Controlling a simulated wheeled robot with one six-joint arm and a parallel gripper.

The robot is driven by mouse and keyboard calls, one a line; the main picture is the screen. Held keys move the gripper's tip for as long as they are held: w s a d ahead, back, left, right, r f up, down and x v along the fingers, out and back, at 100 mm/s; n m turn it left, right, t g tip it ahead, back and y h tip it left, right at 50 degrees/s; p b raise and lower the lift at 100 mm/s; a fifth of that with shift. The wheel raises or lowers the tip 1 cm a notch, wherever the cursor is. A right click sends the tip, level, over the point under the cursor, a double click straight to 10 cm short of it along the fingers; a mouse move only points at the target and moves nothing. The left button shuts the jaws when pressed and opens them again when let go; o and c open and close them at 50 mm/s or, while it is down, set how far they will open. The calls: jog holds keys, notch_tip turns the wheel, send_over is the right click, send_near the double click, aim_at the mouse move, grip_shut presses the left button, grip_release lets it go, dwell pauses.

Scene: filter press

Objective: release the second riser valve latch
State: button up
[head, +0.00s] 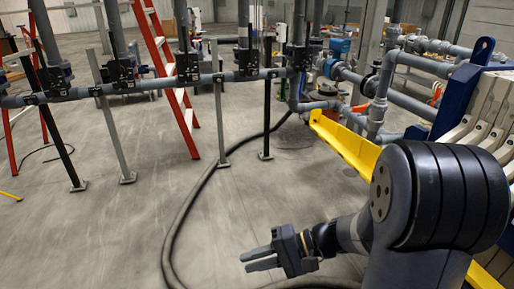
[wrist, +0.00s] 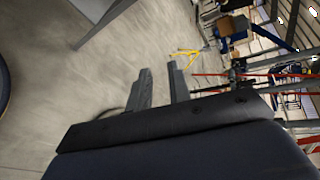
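A grey horizontal pipe (head: 150,87) crosses the left half of the head view, with several upright grey risers on it. Each riser carries a dark valve: one at far left (head: 57,76), one beside it (head: 121,71), and others to the right (head: 188,66). The latches are too small to make out, and I cannot tell from which end the second riser is counted. My gripper (head: 246,261) is low over the floor, well in front of the pipe and apart from it. Its fingers also show in the wrist view (wrist: 160,86), parted with nothing between them.
A black hose (head: 186,205) snakes over the floor left of my gripper. Thin posts (head: 218,120) hold up the pipe. A red ladder (head: 172,85) stands behind it. A yellow beam (head: 345,146) and the press plates (head: 490,125) are at right. Open floor lies at left.

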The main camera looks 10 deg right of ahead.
jog(key=w+d+t+y, duration=0.1)
jog(key=w, duration=0.1)
jog(key=w+d+f+m+t+y, duration=0.1)
jog(key=w, duration=0.1)
jog(key=w+m+t+b, duration=0.1)
jog(key=w, duration=0.1)
jog(key=shift+d+f+y, duration=0.4)
jog(key=c, duration=0.3)
jog(key=w+d+m+t, duration=0.1)
jog(key=w+d+t, duration=0.1)
jog(key=w+d+f+m+t, duration=0.1)
jog(key=w+d+t, duration=0.1)
jog(key=w+d+f+m+t, duration=0.1)
jog(key=w+d+t, duration=0.1)
jog(key=shift+f+t+y+b, duration=0.1)
jog(key=shift+t+y+b, duration=0.2)
jog(key=shift+t+b, duration=0.1)
grip_shut()
